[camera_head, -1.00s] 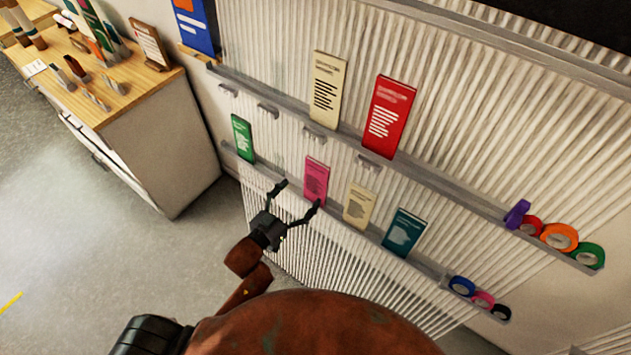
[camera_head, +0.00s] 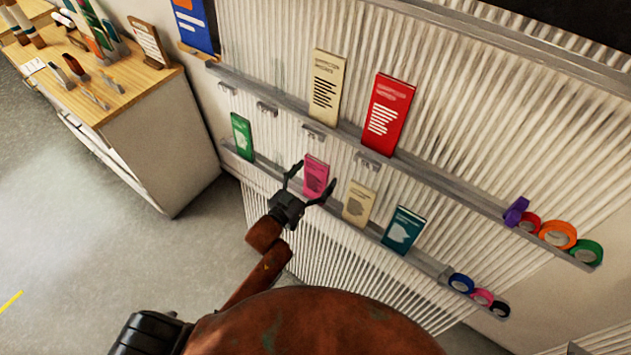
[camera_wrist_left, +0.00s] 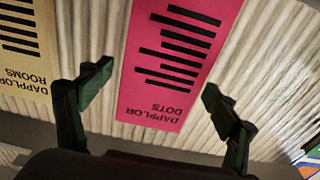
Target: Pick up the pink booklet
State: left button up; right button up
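The pink booklet (camera_head: 315,175) stands upright on the lower ledge of the ribbed wall panel, between a green booklet and a cream one. In the left wrist view the pink booklet (camera_wrist_left: 176,62) appears upside down, with dark bars and lettering. My left gripper (camera_head: 312,182) is open, with one finger on each side of the booklet. In the left wrist view the fingers (camera_wrist_left: 150,90) are apart, with gaps between them and the booklet's edges. The gripper's body hides the booklet's lower part in the head view. My right gripper is not in view.
The green booklet (camera_head: 242,137), cream booklet (camera_head: 358,204) and teal booklet (camera_head: 403,231) share the lower ledge (camera_head: 268,167). Another cream booklet (camera_head: 326,88) and a red booklet (camera_head: 388,115) stand on the upper ledge. Tape rolls (camera_head: 558,235) are at right. A cabinet (camera_head: 165,140) stands left.

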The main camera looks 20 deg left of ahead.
pick_arm(q)
jog(key=c, duration=1.2)
jog(key=shift+c, duration=0.6)
jog(key=shift+r, duration=0.15)
